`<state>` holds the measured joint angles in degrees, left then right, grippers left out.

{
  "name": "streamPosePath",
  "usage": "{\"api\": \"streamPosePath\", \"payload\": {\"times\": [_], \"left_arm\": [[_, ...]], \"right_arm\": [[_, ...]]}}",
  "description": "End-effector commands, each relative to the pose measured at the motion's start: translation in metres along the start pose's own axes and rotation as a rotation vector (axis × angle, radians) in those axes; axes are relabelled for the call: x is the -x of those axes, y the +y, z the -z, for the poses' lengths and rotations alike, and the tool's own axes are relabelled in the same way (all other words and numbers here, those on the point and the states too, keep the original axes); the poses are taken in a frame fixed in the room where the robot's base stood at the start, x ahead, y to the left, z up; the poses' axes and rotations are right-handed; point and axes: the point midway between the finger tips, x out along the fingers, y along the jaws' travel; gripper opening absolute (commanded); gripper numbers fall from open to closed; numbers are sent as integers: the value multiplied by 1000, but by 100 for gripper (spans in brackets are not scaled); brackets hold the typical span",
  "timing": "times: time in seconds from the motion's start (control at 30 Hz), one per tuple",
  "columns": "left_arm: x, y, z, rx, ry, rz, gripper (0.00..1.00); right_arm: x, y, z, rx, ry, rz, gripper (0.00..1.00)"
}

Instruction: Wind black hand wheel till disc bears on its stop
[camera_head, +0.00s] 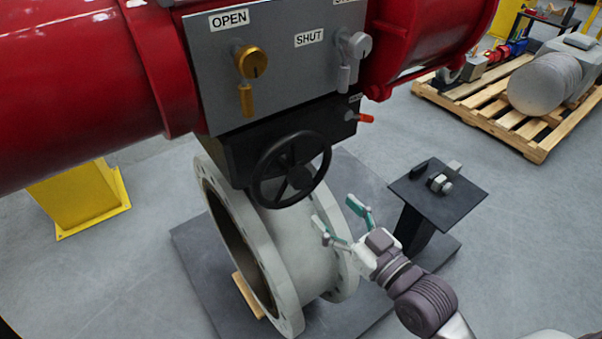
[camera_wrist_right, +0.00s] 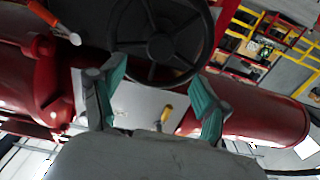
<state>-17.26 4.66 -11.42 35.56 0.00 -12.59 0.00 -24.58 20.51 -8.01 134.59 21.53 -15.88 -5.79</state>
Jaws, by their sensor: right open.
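The black hand wheel (camera_head: 291,169) sits on the front of a dark gearbox under the grey panel, above the pale valve body (camera_head: 290,240). Its rim and spokes also show at the top of the right wrist view (camera_wrist_right: 160,45). My right gripper (camera_head: 342,214) is open and empty, below and to the right of the wheel, apart from it in the head view. In the wrist view its green-padded fingers (camera_wrist_right: 160,95) stand apart with the wheel beyond them. The disc and its stop cannot be made out. My left gripper is not in view.
A grey panel (camera_head: 275,75) with OPEN and SHUT labels carries a brass knob (camera_head: 250,62) and a grey knob (camera_head: 355,46). A red-tipped lever (camera_head: 364,118) juts out right of the wheel. A black stand (camera_head: 438,192) is at right, a pallet (camera_head: 510,110) behind it.

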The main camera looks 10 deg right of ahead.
Motion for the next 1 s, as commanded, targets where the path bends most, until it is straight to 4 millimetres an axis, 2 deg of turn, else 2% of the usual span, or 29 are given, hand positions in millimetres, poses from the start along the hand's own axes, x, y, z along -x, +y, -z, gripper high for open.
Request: {"api": "streamPosePath", "payload": {"times": [0.3, 0.5, 0.7, 1.0], "left_arm": [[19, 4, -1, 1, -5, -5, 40], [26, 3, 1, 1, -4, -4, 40], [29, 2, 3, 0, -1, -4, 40], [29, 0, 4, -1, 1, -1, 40]], "right_arm": [[-67, 0, 4, -2, 2, 0, 75], [-103, 0, 3, -1, 1, 0, 75], [-121, 0, 1, -1, 0, 0, 75], [-124, 0, 0, 0, 0, 0, 75]]}}
